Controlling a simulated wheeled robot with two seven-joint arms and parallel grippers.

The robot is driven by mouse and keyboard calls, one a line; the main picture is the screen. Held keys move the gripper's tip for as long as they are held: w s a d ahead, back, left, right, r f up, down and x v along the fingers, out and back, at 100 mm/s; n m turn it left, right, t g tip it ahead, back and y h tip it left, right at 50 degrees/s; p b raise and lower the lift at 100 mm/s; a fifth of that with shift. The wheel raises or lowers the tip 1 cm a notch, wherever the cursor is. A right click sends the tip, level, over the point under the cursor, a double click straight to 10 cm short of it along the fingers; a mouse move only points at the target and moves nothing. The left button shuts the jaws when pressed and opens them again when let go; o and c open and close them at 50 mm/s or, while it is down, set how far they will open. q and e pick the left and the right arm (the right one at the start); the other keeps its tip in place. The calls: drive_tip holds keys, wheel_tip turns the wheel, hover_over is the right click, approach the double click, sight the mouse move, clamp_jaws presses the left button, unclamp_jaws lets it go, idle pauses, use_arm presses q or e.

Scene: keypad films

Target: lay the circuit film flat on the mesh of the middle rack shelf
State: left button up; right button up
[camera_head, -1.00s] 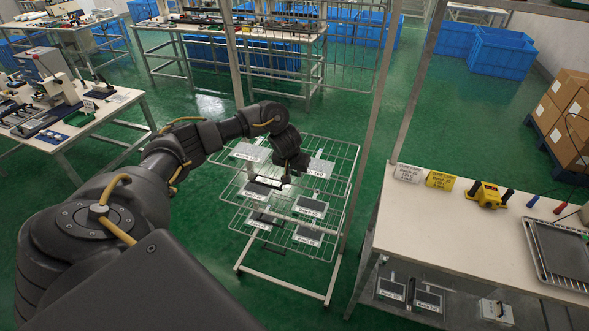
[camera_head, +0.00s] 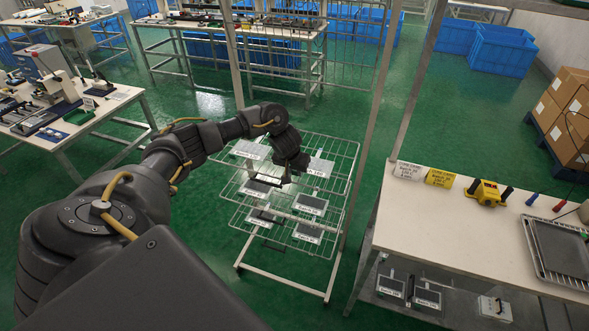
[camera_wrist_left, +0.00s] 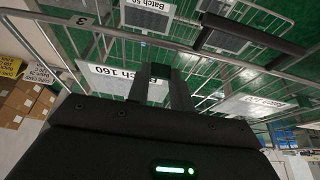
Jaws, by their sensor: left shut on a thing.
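My left gripper (camera_head: 287,180) reaches in between the rack's shelves, with its wrist over the rack's middle. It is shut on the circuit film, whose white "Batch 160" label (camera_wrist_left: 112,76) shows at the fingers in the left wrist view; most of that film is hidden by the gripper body. The wire rack (camera_head: 345,190) has three mesh shelves. The middle shelf bears a dark film at left (camera_head: 257,188) and another at right (camera_head: 311,204). I cannot tell whether the held film touches the mesh. My right gripper is out of view.
Films lie on the top shelf, left (camera_head: 249,149) and right (camera_head: 320,168), close around my wrist. The bottom shelf bears films too (camera_head: 307,233). A rack wire and a dark bar (camera_wrist_left: 240,40) cross near the fingers. A white workbench (camera_head: 450,222) stands at right.

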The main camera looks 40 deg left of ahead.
use_arm(q)
drive_tip(key=o, duration=1)
drive_tip(key=shift+r, duration=0.1)
drive_tip(key=shift+v, duration=5.25)
drive_tip(key=shift+s, duration=0.1)
drive_tip(key=shift+d, duration=0.1)
